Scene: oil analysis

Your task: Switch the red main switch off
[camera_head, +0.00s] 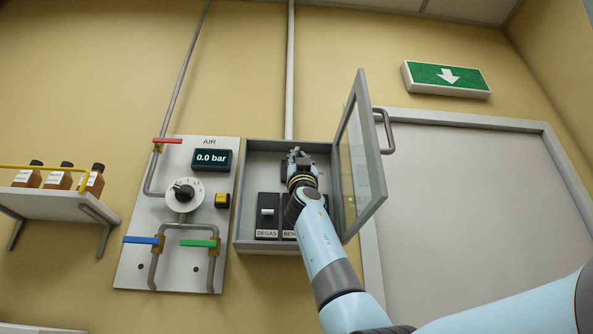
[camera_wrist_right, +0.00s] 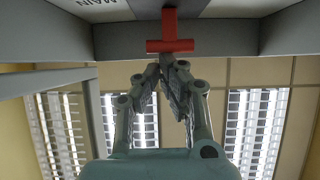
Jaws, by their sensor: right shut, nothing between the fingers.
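The red main switch (camera_wrist_right: 170,38) is a T-shaped handle in the right wrist view, with its crossbar near my fingertips. Part of an upside-down MAIN label (camera_wrist_right: 98,4) shows beside it. My right gripper (camera_wrist_right: 166,62) is shut and empty, its fingertips right at the crossbar; I cannot tell whether they touch it. In the head view my right gripper (camera_head: 297,154) reaches into the upper part of the open grey cabinet (camera_head: 240,205), and the switch is hidden there. My left gripper is not in view.
The cabinet's glazed door (camera_head: 362,165) stands open on the right, close to my right arm. A DEGAS switch (camera_head: 267,212) is low in the cabinet. The AIR panel (camera_head: 225,230) is on the left, with a shelf of bottles (camera_head: 60,205) farther left.

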